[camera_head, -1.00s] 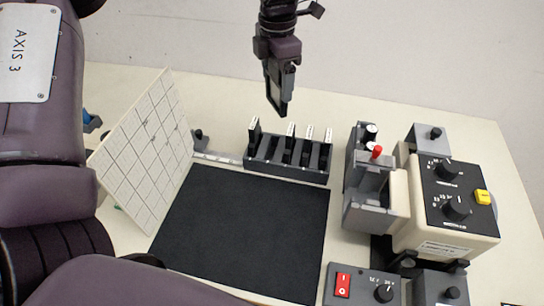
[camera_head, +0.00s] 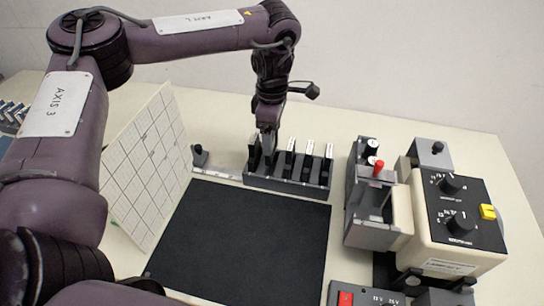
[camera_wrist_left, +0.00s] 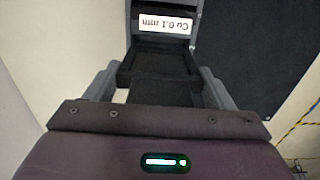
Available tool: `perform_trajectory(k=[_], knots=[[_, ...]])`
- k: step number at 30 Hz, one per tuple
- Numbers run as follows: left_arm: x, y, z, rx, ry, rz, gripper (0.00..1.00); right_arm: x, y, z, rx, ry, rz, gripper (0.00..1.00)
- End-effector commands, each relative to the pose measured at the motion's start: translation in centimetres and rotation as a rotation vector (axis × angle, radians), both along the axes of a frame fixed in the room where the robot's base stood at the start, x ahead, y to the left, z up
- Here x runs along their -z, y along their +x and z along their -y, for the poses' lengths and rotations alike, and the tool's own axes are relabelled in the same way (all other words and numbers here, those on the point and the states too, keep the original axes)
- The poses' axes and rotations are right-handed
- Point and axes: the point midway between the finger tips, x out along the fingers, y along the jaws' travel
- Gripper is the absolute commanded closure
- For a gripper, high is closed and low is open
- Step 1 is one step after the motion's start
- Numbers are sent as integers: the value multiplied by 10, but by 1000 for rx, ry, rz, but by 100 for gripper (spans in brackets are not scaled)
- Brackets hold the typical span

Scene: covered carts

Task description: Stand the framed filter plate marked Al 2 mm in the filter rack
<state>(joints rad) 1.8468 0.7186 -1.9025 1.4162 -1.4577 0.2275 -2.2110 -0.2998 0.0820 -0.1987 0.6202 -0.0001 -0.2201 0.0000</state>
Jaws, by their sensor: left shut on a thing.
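The filter rack (camera_head: 285,184) is a dark slotted block behind the black mat, with several framed filter plates standing in it. My left gripper (camera_head: 268,150) points down over the rack's left part, between the leftmost plate (camera_head: 254,155) and the plate to its right (camera_head: 290,158). It is shut on a dark framed plate (camera_wrist_left: 165,90), whose marking I cannot read. In the left wrist view, a plate marked Cu 0.1 mm (camera_wrist_left: 165,26) stands just beyond the held one. The fingers hide the held plate's lower edge, so I cannot tell how deep it sits. My right gripper is not in view.
A gridded white panel (camera_head: 145,165) leans left of the black mat (camera_head: 240,240), which is clear. A grey holder (camera_head: 370,235) and a cream instrument with knobs (camera_head: 455,225) stand right of the rack. A switch box (camera_head: 350,296) is at the front.

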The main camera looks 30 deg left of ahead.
Motion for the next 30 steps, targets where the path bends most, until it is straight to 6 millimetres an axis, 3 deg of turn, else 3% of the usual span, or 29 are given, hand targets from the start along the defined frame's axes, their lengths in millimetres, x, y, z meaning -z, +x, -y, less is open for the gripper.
perform_trajectory(k=[3,8,16,30], knots=[[24,-1,0,-2,0,-3,53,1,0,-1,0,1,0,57],[35,0,0,0,0,0,53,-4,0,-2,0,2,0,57],[72,0,0,0,2,-1,53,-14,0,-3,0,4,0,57],[83,0,0,-1,0,1,53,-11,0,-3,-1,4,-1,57]])
